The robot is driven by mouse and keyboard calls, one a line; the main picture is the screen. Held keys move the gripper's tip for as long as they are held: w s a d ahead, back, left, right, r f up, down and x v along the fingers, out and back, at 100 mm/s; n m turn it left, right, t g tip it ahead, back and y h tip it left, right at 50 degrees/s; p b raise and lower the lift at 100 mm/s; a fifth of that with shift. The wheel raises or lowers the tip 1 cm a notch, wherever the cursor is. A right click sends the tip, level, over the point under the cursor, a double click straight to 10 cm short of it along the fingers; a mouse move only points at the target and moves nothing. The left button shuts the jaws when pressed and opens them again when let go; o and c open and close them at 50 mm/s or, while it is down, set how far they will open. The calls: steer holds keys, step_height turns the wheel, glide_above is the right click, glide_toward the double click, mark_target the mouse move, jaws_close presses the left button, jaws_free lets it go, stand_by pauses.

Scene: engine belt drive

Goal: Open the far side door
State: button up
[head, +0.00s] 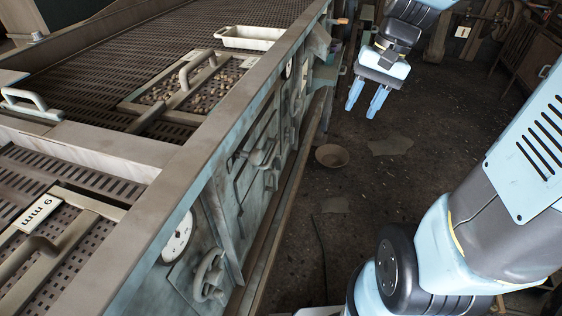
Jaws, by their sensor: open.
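The long grey-green machine (225,110) runs from lower left to upper middle. Its side wall carries a nearer panel with a round gauge (177,238) and a curved handle (207,275). Farther along is a side door (246,185) with a knob-like latch (262,157); it looks shut. More fittings sit beyond it, seen at a steep angle, so I cannot tell whether another door is there. My gripper (362,111) is open and empty, fingers pointing down, at the far end of the machine's side. It hangs over the floor to the right of the wall, apart from it.
A bowl (331,156) lies on the dark floor beside the machine. A white tray (250,38) and a framed sieve of pebbles (190,82) sit on top. A side spout or ledge (325,76) juts out near my gripper. The floor to the right is mostly clear.

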steer(key=w+a+f+m+g+y, duration=0.1)
steer(key=w+f+m+y, duration=0.35)
steer(key=f, duration=0.65)
steer(key=w+a+f+m+g+y, duration=0.1)
steer(key=w+f+m+y, duration=0.35)
steer(key=f, duration=0.65)
steer(key=w+a+f+m+g+y, duration=0.1)
steer(key=w+f+m+g+y, duration=0.3)
steer(key=f, duration=0.7)
steer(key=s+a+t+y, duration=0.1)
steer(key=s+a, duration=0.3)
steer(key=a, duration=0.9)
steer(key=shift+a+r+n+t, duration=0.15)
steer(key=shift+a+n+t, duration=0.25)
steer(key=shift+t, duration=0.3)
steer(key=shift+c, duration=0.4)
jaws_close()
